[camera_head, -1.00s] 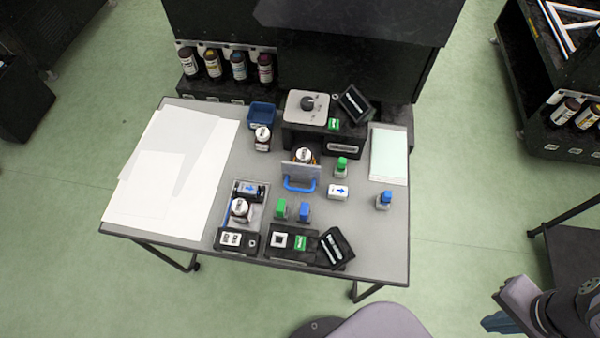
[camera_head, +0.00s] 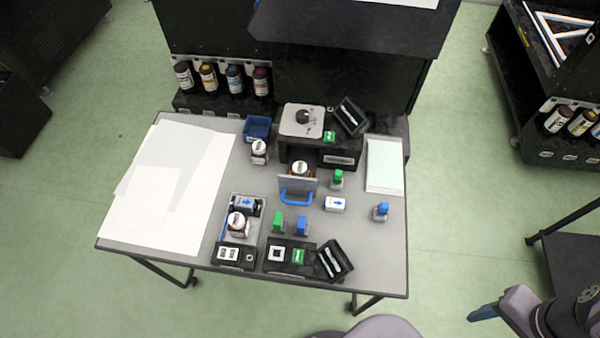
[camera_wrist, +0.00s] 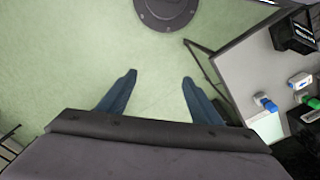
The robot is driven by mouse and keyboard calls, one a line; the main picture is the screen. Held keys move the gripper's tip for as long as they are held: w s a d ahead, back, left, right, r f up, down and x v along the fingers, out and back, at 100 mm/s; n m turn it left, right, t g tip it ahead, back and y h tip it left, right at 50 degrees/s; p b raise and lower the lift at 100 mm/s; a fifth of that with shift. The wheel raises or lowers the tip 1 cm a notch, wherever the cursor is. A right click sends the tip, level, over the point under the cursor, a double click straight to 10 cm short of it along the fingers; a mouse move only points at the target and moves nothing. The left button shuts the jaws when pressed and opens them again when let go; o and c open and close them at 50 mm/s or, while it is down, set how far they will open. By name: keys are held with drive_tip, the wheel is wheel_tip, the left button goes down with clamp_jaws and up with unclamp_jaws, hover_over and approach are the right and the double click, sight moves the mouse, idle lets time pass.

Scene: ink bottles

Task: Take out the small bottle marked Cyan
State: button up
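Three small bottles with white caps stand on the grey table: one at the back (camera_head: 259,152), one behind a blue-handled grey plate (camera_head: 299,168), and one in a front-left tray (camera_head: 238,224). Their labels are too small to read, so I cannot tell which is marked Cyan. My gripper (camera_wrist: 159,76) is open and empty in the wrist view, its two blue fingers spread over the green floor. In the head view my gripper (camera_head: 490,309) is at the lower right, away from the table and all bottles.
The table (camera_head: 375,250) also holds white sheets (camera_head: 165,185), a blue bin (camera_head: 257,128), a black device (camera_head: 328,154), and green and blue stamp-like items. Larger bottles (camera_head: 235,79) stand in the printer rack behind. Another rack of bottles (camera_head: 575,123) is at right.

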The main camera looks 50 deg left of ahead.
drive_tip(key=w+a+r+n+b, duration=0.1)
drive_tip(key=w+a+n, duration=0.5)
drive_tip(key=a+n, duration=0.35)
drive_tip(key=w+a+n, duration=0.6)
drive_tip(key=a+n, duration=0.3)
drive_tip(key=a, duration=0.1)
drive_tip(key=n+t+y+b, duration=0.1)
drive_tip(key=n, duration=2.5)
hover_over(300, 168)
drive_tip(key=f, duration=0.4)
drive_tip(key=shift+s+d+f, duration=0.1)
drive_tip(key=shift+s+d, duration=0.05)
drive_tip(key=shift+d, duration=0.2)
drive_tip(key=shift+s+a+n, duration=0.25)
drive_tip(key=shift+s, duration=0.15)
drive_tip(key=shift+w+a+f+p, duration=0.15)
drive_tip(key=shift+f+p, duration=0.25)
drive_tip(key=shift+f, duration=0.85)
drive_tip(key=shift+w+f+p, duration=0.2)
drive_tip(key=shift+f+p, duration=0.25)
drive_tip(key=shift+f, duration=0.75)
drive_tip(key=shift+w+a+f+p, duration=0.15)
drive_tip(key=shift+f+p, duration=0.25)
drive_tip(key=shift+f, duration=0.85)
drive_tip(key=shift+d, duration=0.1)
drive_tip(key=c, duration=1.3)
